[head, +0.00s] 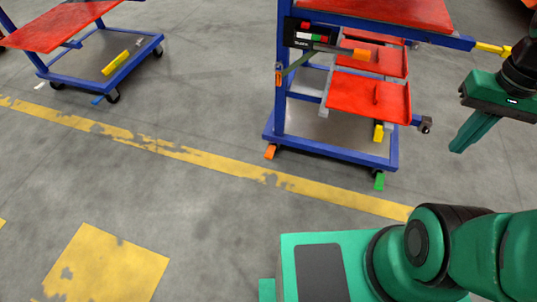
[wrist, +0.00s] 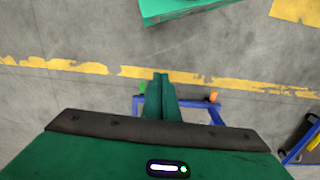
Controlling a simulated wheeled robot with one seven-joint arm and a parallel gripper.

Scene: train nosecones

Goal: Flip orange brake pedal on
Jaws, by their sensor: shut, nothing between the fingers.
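The orange brake pedal (head: 270,151) sticks out low at the left front corner of the blue cart (head: 330,153), by the floor. It also shows in the wrist view (wrist: 213,97), to the right of my fingers. A green pedal (head: 379,181) is at the cart's right front corner, and in the wrist view (wrist: 142,87) it is just left of my fingers. My gripper (head: 457,148) is shut and empty, pointing down to the right of the cart in the head view. In the wrist view my fingers (wrist: 160,77) lie together and hide part of the cart frame. My gripper is apart from the orange pedal.
The cart has red shelves (head: 368,97) and a yellow handle (head: 494,48) at its upper right. A second blue cart with a red top (head: 55,27) stands at the back left. The grey floor (head: 190,190) with a yellow line (head: 160,146) is clear in front.

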